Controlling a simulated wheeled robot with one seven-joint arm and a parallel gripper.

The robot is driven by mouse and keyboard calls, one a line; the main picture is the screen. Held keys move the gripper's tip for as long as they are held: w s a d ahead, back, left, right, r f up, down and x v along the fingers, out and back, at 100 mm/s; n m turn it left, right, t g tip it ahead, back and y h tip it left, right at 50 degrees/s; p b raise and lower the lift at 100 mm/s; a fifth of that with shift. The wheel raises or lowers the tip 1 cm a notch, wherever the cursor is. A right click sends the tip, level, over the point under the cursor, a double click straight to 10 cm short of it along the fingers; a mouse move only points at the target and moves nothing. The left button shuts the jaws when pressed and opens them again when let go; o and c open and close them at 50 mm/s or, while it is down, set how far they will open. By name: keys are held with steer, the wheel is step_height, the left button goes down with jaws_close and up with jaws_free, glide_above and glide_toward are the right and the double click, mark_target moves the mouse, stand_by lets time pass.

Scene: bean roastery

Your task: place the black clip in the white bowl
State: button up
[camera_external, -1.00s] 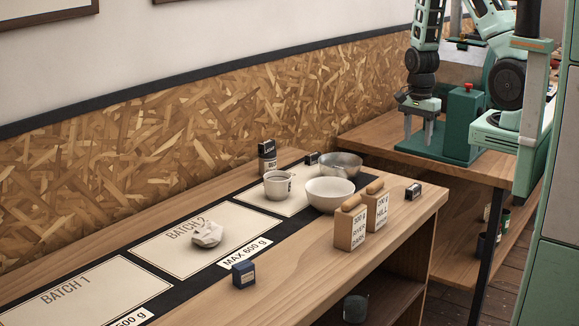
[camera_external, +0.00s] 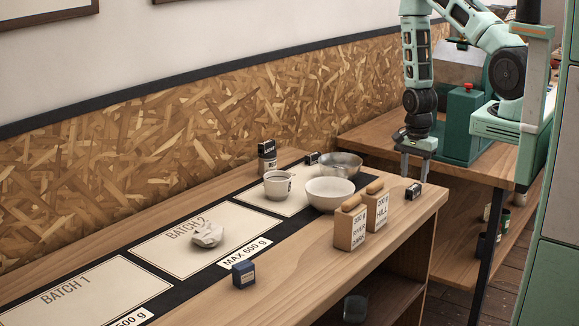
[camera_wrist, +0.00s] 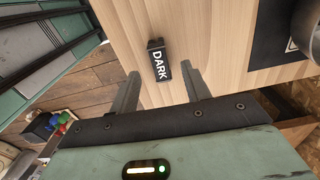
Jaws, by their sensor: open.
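A small black clip (camera_external: 413,192) with a white label lies near the right end of the counter. In the wrist view this black clip (camera_wrist: 155,46), lettered DARK, lies on bare wood just beyond my fingertips, roughly between them. My gripper (camera_external: 414,177) points down above the clip, open and empty; in the wrist view its two fingers (camera_wrist: 161,74) are spread apart. The white bowl (camera_external: 329,199) stands left of the clip, behind the two tan bags, and looks empty. Another small black clip-like piece (camera_external: 311,158) lies at the back beside the metal bowl.
Two tan bags with wooden tops (camera_external: 350,230) stand between the bowl and the counter's front edge.

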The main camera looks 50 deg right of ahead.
mark_target(414, 187)
steer(key=f+p, duration=0.2)
steer(key=f, duration=0.1)
steer(key=shift+s+d+f, duration=0.1)
steer(key=shift+d+f, duration=0.1)
steer(key=shift+f, duration=0.75)
jaws_close()
